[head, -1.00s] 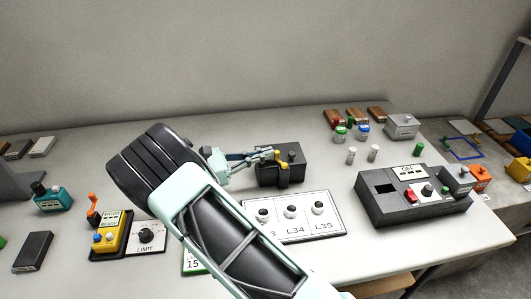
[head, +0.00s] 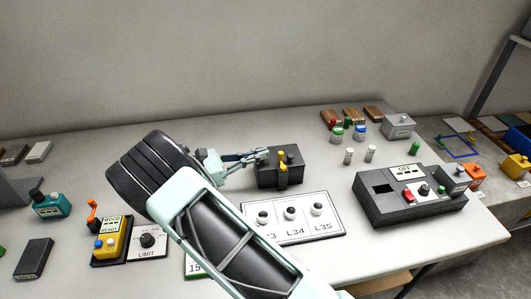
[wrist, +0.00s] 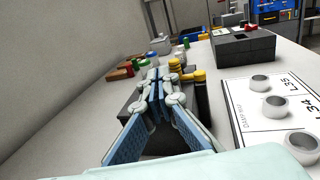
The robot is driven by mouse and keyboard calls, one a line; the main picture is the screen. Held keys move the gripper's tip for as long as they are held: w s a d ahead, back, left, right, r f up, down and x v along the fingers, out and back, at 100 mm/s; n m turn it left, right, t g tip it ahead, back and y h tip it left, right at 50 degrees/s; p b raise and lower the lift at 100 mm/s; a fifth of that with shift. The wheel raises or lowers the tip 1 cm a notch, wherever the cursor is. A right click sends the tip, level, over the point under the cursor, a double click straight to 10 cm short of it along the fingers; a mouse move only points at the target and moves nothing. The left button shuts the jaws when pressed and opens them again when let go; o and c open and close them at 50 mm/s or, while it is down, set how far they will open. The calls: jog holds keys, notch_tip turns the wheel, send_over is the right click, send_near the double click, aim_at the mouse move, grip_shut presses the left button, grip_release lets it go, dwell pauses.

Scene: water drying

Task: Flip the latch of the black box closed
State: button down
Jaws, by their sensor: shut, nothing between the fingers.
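The black box (head: 268,178) stands on the table in the middle of the head view. Its yellow latch (head: 282,161) runs over the top edge and down the front; whether it is fastened I cannot tell. My gripper (head: 264,153) is shut and empty, just left of the latch, over or beside the box's top. In the wrist view the closed fingers (wrist: 158,82) cover much of the box (wrist: 194,112). The yellow latch (wrist: 182,72) shows just right of the fingertips, and contact is unclear.
A white panel with knobs (head: 330,228) lies in front of the box. A dark control box (head: 375,207) stands to the right. Small bottles (head: 348,156) and wooden blocks (head: 350,115) stand behind right. A yellow device (head: 110,240) is at front left.

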jog(key=v, duration=1)
jog(key=shift+d+f, duration=0.1)
jog(key=shift+d, duration=0.1)
